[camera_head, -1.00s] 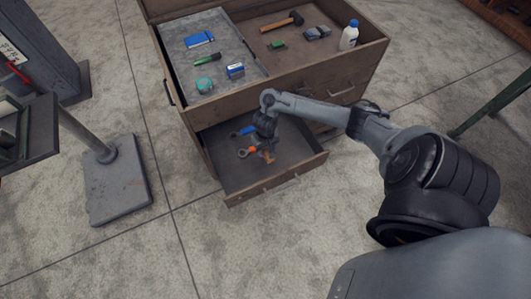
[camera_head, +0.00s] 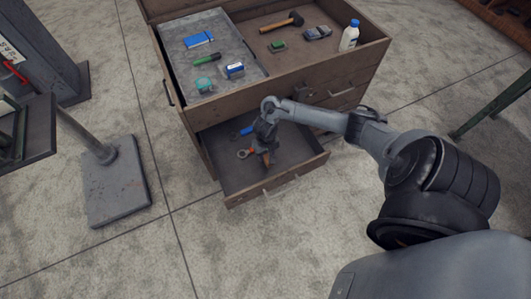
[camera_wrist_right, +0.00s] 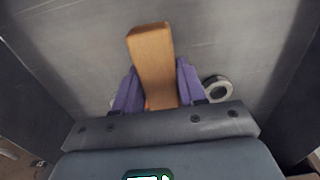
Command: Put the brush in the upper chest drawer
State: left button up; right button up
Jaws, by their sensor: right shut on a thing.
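The brush shows as a brown wooden piece (camera_wrist_right: 153,62) between the purple fingers of my right gripper (camera_wrist_right: 155,90) in the right wrist view. In the head view my right gripper (camera_head: 265,140) is inside the open drawer (camera_head: 238,184) of the wooden chest (camera_head: 287,84). The brush (camera_head: 266,158) hangs below its fingers there. My right gripper is shut on it. I cannot tell whether the brush still touches the drawer floor. The bristles are not clear in either view. My left gripper is not in view.
A blue-handled tool (camera_head: 245,130) and a ring-ended wrench (camera_head: 244,153) lie in the same drawer. A hammer (camera_head: 282,23), white bottle (camera_head: 349,36) and other items lie in the chest's open top. Other drawers (camera_head: 342,88) at the front right are shut.

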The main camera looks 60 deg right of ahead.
jog(key=o, duration=1.1)
jog(key=shift+r, duration=0.1)
jog(key=shift+r, duration=0.55)
notch_tip(320, 180, up, 11)
jog(key=p, duration=0.7)
jog(key=a+r+n+t, duration=0.1)
jog(key=a+n+t, duration=0.5)
jog(key=a, duration=1.4)
jog(key=s+a+r+n+g, duration=0.2)
jog(key=s+a+r+n, duration=0.1)
jog(key=s+r, duration=0.8)
